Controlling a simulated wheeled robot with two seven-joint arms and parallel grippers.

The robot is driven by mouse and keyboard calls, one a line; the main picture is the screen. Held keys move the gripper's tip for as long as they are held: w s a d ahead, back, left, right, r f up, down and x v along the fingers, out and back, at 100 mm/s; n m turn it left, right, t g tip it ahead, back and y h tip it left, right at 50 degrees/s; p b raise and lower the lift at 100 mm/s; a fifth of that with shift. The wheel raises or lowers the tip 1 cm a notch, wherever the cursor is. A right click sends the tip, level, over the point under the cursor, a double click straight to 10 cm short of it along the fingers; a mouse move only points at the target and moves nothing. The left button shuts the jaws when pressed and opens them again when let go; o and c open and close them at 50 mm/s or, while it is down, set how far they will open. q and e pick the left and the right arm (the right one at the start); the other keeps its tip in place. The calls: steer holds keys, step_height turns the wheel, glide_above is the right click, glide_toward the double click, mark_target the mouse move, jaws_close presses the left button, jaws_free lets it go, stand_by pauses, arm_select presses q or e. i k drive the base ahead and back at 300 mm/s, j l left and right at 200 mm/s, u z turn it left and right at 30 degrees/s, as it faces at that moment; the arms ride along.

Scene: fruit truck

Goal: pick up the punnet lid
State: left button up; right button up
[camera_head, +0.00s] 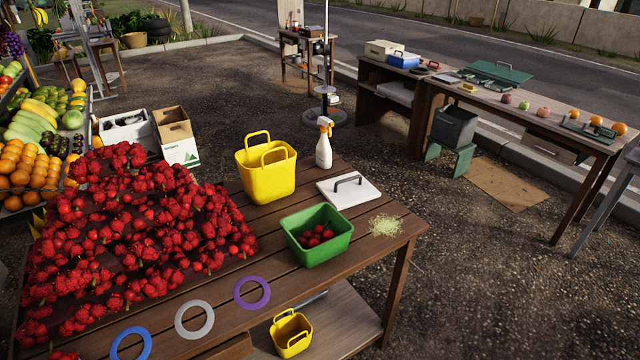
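The punnet lid (346,194) looks like a white square plate with a dark arched handle on top. It lies flat on the wooden table (385,262), near the far right edge. The green punnet (335,247) stands open in front of it, apart from the lid, with several red fruits (316,236) inside. Neither of my grippers shows in the head view.
A yellow basket (266,175) and a spray bottle (324,144) stand left of and behind the lid. A pale crumbly pile (386,226) lies to its right. Heaped red fruit (135,225) fills the table's left. Blue, grey and purple rings (252,307) lie along the front.

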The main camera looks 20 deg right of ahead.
mark_target(343, 192)
steer(key=l+u, duration=0.3)
steer(key=l, duration=0.95)
steer(key=l+u, duration=0.25)
steer(key=l, duration=1)
